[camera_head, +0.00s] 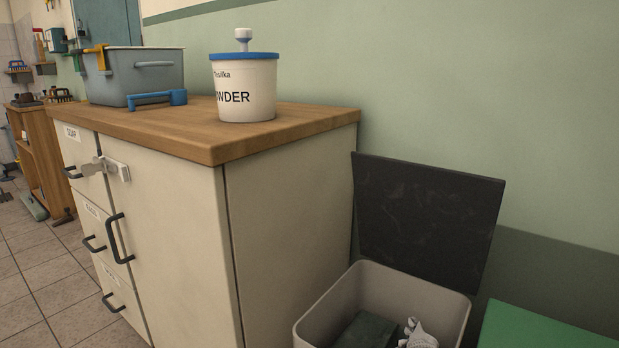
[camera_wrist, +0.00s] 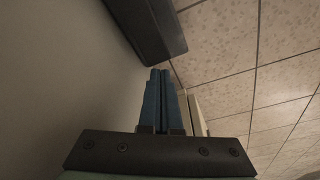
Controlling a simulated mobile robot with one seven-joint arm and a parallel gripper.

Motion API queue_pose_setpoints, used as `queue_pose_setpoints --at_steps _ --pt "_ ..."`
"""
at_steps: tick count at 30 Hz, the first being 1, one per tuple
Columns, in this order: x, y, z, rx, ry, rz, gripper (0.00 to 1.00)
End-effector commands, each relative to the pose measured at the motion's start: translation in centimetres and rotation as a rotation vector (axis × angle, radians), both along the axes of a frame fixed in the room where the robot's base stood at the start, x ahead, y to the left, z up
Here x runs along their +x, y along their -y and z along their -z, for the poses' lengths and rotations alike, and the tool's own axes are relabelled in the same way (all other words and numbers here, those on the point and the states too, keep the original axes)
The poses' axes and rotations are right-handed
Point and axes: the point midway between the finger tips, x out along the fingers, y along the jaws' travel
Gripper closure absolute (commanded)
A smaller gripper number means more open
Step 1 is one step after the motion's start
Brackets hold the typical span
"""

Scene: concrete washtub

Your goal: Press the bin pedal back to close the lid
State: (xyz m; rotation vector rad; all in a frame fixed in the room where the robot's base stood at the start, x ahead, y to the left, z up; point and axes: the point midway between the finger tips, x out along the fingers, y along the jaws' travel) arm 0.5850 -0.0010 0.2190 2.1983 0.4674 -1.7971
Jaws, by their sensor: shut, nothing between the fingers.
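The bin (camera_head: 309,331) stands right of the cabinet in the head view, cut off by the bottom edge. Its dark lid (camera_head: 428,215) is open and stands up near the wall. My gripper (camera_wrist: 163,71) shows only in the wrist view, its blue fingers shut together and empty. A dark bar, probably the pedal (camera_wrist: 150,25), lies just beyond the fingertips; I cannot tell whether they touch it. A plain grey-beige surface, probably the bin's side (camera_wrist: 60,75), fills the left of the wrist view. The pedal is out of sight in the head view.
A cream cabinet (camera_head: 170,225) with dark handles stands left of the bin. A powder tub (camera_head: 243,90) and a grey-blue basin (camera_head: 135,75) are on its wooden top. A green object (camera_head: 545,328) is right of the bin. Bare tiled floor (camera_wrist: 260,80) lies right of my fingers.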

Motion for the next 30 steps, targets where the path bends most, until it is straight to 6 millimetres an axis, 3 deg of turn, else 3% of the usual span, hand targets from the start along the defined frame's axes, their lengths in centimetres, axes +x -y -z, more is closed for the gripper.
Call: queue_pose_setpoints --at_steps 30 --pt "0.0 0.0 2.1 0.000 0.000 0.000 1.00"
